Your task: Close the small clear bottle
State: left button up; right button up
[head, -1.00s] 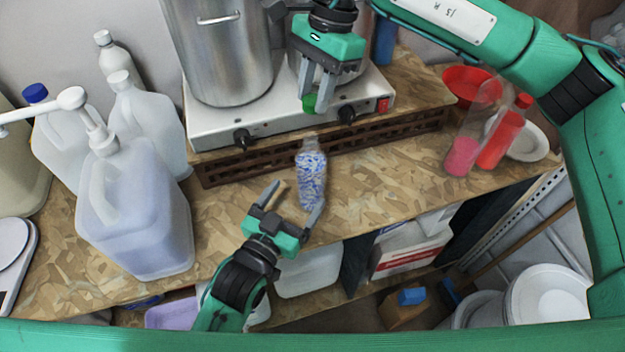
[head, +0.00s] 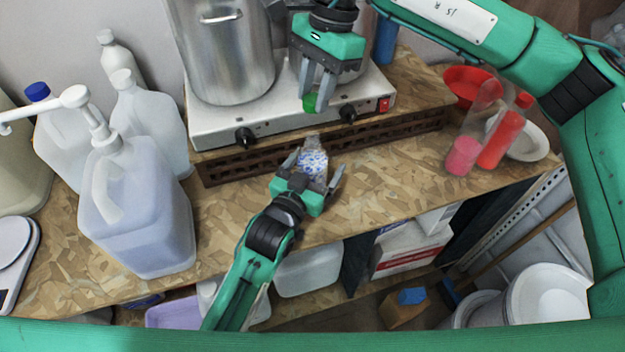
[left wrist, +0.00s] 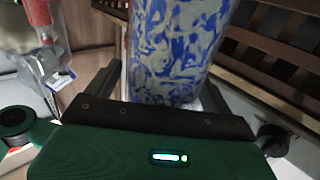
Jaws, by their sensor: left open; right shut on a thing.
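The small clear bottle (head: 313,162), with a blue and white pattern, stands upright on the wooden worktop with its open neck up. My left gripper (head: 314,172) is open, its fingers on either side of the bottle. In the left wrist view the patterned bottle (left wrist: 175,45) fills the space between the fingers. Its lower part is hidden by my gripper in the head view. My right gripper (head: 317,98) is shut on a green cap (head: 310,102) and holds it above the bottle's far side, in front of the hotplate.
A white hotplate (head: 290,126) with a steel pot (head: 232,60) stands on a slatted wooden riser (head: 235,169) behind the bottle. A large pump jug (head: 140,215) stands at left. Red and clear bottles (head: 500,135) stand at right. The worktop (head: 400,190) right of the bottle is clear.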

pick_arm(q)
jog(key=c, duration=1.5)
pick_arm(e)
send_over(308, 150)
jog(key=w+d, duration=0.1)
jog(key=shift+w+d+f, duration=0.1)
jog(key=shift+f, duration=1.15)
jog(key=shift+w+f, duration=0.1)
jog(key=shift+f, duration=1.1)
jog(key=shift+f, duration=0.1)
jog(key=shift+f, duration=0.8)
jog(key=shift+f, duration=0.55)
